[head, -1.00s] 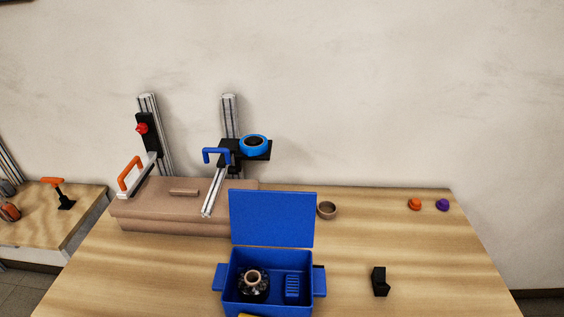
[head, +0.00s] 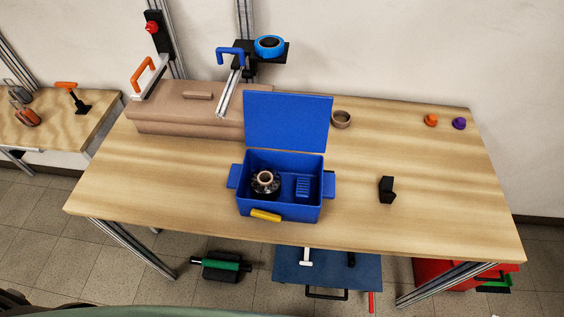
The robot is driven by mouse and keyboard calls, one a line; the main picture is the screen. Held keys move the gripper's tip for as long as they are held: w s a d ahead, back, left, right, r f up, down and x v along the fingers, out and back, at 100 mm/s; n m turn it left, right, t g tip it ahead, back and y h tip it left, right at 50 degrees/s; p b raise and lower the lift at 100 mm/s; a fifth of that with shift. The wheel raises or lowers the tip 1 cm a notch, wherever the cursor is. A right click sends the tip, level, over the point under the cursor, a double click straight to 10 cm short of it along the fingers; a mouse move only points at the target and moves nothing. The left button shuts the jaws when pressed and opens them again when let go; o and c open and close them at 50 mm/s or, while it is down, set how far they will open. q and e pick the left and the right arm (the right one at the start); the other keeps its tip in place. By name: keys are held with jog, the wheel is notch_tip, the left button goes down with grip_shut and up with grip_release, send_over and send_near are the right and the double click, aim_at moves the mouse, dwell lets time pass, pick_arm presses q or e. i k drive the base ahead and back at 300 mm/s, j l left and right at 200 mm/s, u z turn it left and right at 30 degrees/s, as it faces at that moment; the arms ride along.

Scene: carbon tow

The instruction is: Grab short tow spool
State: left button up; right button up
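A black spool (head: 265,189) with a tan core stands in the left part of an open blue box (head: 282,212) on the wooden table. It looks like the tow spool, but I see no label for its length. The box lid (head: 287,121) stands up at the back, and a yellow latch or handle (head: 265,215) is on its front. A small brown ring or spool (head: 341,119) lies on the table behind the box, to its right. Neither of my grippers is in view.
A brown mould block (head: 190,117) with clamp frames is at the back left. A blue-rimmed round part (head: 269,46) sits on a black bracket there. A black block (head: 387,189), an orange knob (head: 431,120) and a purple knob (head: 459,123) are on the right. The table's right front is mostly clear.

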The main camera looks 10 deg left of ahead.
aim_at(266, 182)
jog(key=k+l, duration=0.25)
jog(key=k, duration=0.15)
jog(key=k+l, duration=0.25)
jog(key=k, duration=0.2)
jog(key=u, duration=0.05)
